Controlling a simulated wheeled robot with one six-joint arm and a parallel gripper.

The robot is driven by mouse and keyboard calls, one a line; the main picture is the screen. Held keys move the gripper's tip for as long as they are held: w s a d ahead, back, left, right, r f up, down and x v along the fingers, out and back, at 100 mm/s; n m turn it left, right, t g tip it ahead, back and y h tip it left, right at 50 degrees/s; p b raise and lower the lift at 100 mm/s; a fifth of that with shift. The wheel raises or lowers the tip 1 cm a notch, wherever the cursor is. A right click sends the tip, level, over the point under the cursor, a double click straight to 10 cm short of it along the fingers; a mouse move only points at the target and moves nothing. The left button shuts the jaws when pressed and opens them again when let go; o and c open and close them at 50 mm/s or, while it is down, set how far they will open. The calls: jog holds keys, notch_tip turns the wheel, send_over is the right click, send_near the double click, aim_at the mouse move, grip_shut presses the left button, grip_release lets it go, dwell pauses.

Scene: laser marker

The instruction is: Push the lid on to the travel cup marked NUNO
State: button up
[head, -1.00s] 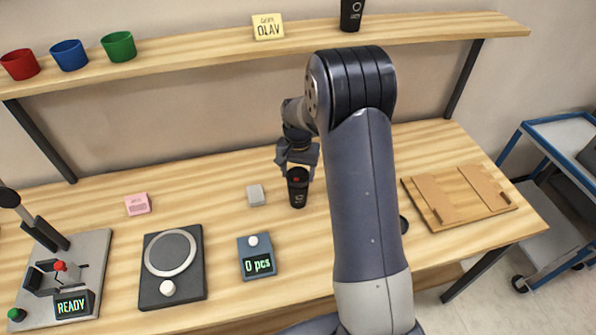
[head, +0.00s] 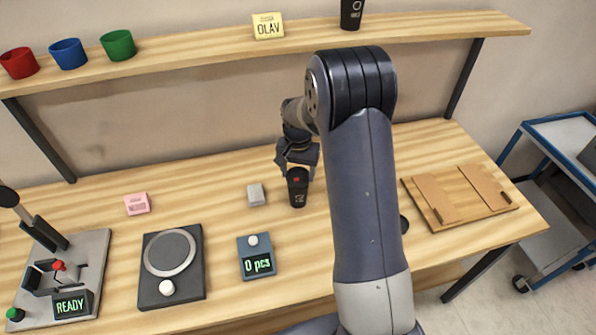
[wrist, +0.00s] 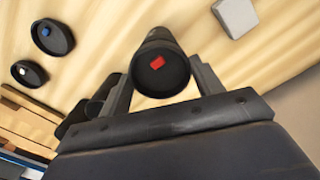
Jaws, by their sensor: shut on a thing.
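A dark travel cup (head: 298,194) stands upright on the bench in front of my gripper (head: 296,166). A black lid with a red mark (wrist: 160,72) is at its top; I cannot tell whether it is fully seated. In the wrist view the two fingers of my gripper (wrist: 163,70) flank the cup just under the lid, shut on it. A small pale mark shows on the cup's side, but I cannot read a name.
Round black pieces with a blue mark (wrist: 53,37) and a white mark (wrist: 29,73) lie on the bench. A grey block (head: 256,195) is left of the cup. A counter (head: 257,270), a dark scale-like device (head: 172,290) and a wooden board (head: 450,215) stand around.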

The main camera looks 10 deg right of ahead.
dwell(0.4)
jog(key=o, duration=1.3)
jog(key=shift+r+p, duration=2.2)
jog(key=shift+r, duration=1.3)
jog(key=shift+c, duration=0.2)
